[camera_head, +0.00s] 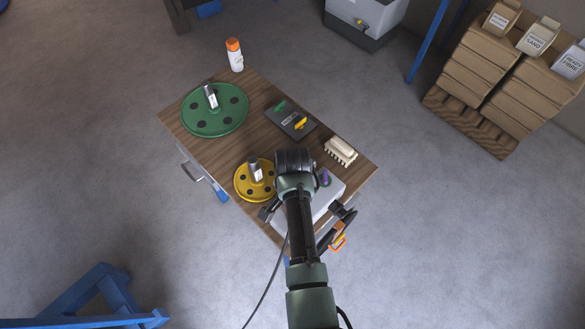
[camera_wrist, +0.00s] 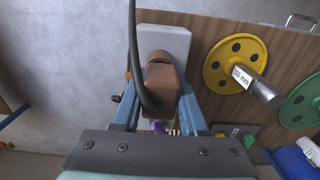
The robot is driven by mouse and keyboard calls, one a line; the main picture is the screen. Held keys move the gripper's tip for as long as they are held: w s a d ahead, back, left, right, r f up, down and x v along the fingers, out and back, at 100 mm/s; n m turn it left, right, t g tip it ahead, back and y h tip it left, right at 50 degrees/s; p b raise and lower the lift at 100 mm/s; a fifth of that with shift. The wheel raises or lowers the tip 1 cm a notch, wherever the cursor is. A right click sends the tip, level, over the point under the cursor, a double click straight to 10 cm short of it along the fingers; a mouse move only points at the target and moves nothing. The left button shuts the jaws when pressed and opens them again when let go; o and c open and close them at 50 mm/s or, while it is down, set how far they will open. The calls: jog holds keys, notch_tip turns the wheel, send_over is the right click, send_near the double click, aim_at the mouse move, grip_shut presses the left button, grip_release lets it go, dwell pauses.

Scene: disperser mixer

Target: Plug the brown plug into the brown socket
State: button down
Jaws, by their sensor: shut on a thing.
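My gripper (camera_wrist: 161,96) is shut on the brown plug (camera_wrist: 162,84), with one blue finger on each side of it in the wrist view. A black cable runs from the plug toward the top of that view. A rounded brown part (camera_wrist: 157,58) shows just beyond the plug, against a light grey box (camera_wrist: 174,34). It may be the brown socket or the plug's front; I cannot tell which, nor whether plug and socket touch. In the head view my arm hides the plug and socket, and the grey box (camera_head: 333,190) stands at the table's near right end.
A yellow disc (camera_head: 242,186) with a metal hub lies left of the arm on the wooden table (camera_head: 258,128). A green disc (camera_head: 193,124), white bottle (camera_head: 235,60), dark tray (camera_head: 283,113) and brush (camera_head: 341,150) are farther back. A purple part (camera_head: 326,177) is beside the arm.

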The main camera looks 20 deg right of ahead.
jog(key=shift+f, duration=0.4)
jog(key=shift+c, duration=1.8)
grip_release()
notch_tip(320, 180, up, 13)
jog(key=shift+b, duration=1.05)
